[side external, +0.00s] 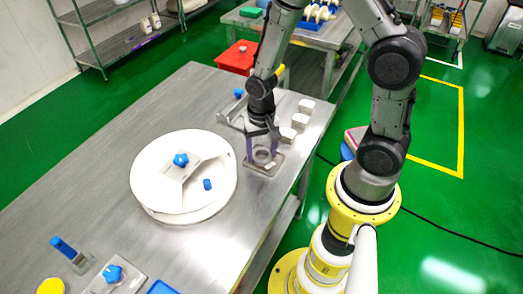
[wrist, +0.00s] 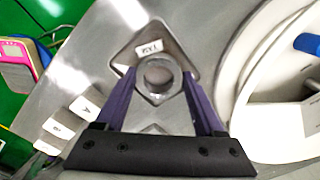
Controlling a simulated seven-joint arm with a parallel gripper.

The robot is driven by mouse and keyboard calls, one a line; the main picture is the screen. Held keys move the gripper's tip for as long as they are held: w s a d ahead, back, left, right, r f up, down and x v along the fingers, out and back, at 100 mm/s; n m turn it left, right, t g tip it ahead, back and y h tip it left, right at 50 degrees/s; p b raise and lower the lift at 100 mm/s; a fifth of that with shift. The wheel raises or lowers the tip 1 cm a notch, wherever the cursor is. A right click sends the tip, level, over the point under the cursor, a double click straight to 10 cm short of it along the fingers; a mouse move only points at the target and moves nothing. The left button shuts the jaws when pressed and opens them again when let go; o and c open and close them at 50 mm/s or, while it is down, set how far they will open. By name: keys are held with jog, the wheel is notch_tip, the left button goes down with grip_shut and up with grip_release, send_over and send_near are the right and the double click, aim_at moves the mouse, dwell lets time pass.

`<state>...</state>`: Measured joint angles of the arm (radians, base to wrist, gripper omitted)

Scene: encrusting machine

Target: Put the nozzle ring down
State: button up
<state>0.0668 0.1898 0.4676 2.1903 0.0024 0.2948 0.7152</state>
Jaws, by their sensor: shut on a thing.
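My gripper (side external: 262,148) points down at the right side of the steel table. In the wrist view, its two purple fingers (wrist: 158,76) are shut on the grey nozzle ring (wrist: 158,92), one finger on each side. The ring (side external: 263,156) is over a square grey plate with a small white label (side external: 275,168), and the plate also shows in the wrist view (wrist: 150,36). I cannot tell whether the ring touches the plate or hangs just above it.
A round white dish (side external: 150,200) with a blue-knobbed part and a loose blue piece (side external: 207,184) stands left of the gripper. The steel table (side external: 110,150) is bare at the far left.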

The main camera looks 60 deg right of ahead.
jog(key=shift+f, duration=0.2)
jog(key=o, duration=1.2)
jog(key=shift+r, duration=0.15)
notch_tip(320, 180, up, 12)
jog(key=s+a+r+n+t, duration=0.2)
jog(key=s+r+n+t, duration=0.3)
jog(key=s+r+n, duration=0.4)
notch_tip(320, 180, up, 4)
jog(key=s, duration=0.2)
jog(key=shift+s+t, duration=0.3)
jog(key=shift+s, duration=0.05)
jog(key=shift+r, duration=0.1)
